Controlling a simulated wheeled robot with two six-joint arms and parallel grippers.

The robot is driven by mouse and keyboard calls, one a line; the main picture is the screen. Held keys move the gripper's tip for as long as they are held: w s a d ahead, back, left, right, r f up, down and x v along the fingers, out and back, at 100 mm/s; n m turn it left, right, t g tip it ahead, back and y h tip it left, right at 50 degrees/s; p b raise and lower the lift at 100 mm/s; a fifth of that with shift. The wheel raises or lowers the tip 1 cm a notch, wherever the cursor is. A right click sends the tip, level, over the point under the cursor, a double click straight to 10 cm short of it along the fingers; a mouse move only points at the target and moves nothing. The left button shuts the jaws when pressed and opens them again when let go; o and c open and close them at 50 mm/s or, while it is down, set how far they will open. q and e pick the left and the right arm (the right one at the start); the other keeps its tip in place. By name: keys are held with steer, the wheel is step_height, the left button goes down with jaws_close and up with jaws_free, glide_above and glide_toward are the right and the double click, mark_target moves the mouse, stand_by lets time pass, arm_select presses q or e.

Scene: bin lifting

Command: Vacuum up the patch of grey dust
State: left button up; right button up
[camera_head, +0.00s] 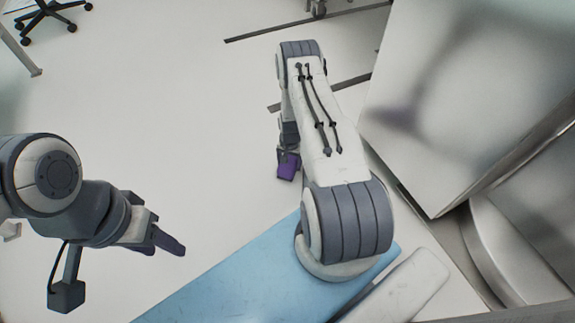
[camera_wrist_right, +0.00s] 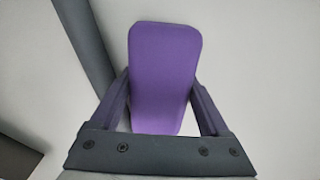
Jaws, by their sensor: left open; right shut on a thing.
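My right gripper (camera_head: 288,153) hangs below the far end of my right arm, over the pale floor. It is shut on a smooth purple object (camera_head: 287,168) with rounded corners. In the right wrist view the purple object (camera_wrist_right: 165,70) sits between the two fingers and sticks out beyond them. I cannot tell from its shape whether it is the vacuum. My left gripper (camera_head: 168,241) is open and empty at the lower left, over the floor. I see no grey dust patch in either view; my right arm hides part of the floor.
A blue flat surface (camera_head: 225,285) lies at the bottom centre, partly under my right arm. A large shiny metal box (camera_head: 465,90) stands at the right, close to that arm. A wheeled chair base (camera_head: 50,14) is at the far upper left. The floor (camera_head: 170,110) at left centre is clear.

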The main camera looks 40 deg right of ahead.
mark_target(282, 165)
steer(key=shift+w+a+r+p, duration=0.15)
steer(key=shift+a+p, duration=0.25)
steer(key=shift+a, duration=0.8)
steer(key=shift+w+a+r+p, duration=0.15)
steer(key=shift+a+p, duration=0.1)
steer(key=shift+p, duration=0.05)
steer(key=shift+d+r+p, duration=0.1)
steer(key=shift+r+p, duration=0.25)
steer(key=shift+r, duration=0.5)
step_height(282, 165, up, 6)
steer(key=p, duration=0.5)
steer(key=shift+f, duration=0.1)
